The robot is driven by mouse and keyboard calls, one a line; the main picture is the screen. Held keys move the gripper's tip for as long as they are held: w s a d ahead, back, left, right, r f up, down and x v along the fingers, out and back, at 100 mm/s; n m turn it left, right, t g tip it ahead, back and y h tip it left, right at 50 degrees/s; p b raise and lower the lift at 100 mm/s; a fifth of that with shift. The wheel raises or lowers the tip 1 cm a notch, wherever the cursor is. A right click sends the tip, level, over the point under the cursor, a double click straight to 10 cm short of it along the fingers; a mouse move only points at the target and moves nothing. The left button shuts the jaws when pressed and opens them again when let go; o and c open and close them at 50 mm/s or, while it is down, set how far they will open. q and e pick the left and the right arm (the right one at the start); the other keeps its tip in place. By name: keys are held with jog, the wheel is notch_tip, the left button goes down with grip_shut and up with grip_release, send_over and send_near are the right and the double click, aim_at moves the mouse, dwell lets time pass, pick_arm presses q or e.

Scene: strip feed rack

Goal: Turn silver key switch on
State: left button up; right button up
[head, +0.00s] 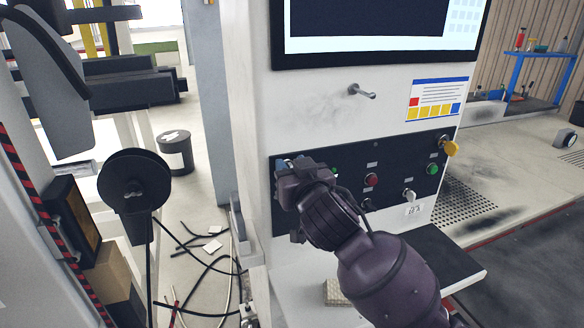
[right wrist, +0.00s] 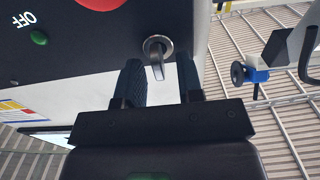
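The silver key switch (right wrist: 158,52) shows in the right wrist view, on the dark panel near its edge. It has a round collar and a lever pointing toward my gripper. My right gripper (right wrist: 160,82) is open, with one dark finger on either side of the lever's line. The lever tip reaches about level with the fingertips; I cannot tell whether they touch. In the head view my right gripper (head: 287,172) is at the left end of the control panel (head: 385,163) and hides what is behind it there. My left gripper is not in view.
The panel carries a red button (head: 371,180), a green button (head: 432,169), a pale knob (head: 409,195) and a yellow key-like handle (head: 450,148). A metal peg (head: 360,91) sticks out above. A dark ledge (head: 440,255) lies below; a black reel (head: 134,182) stands left.

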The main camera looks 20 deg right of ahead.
jog(key=shift+c, duration=0.5)
grip_shut()
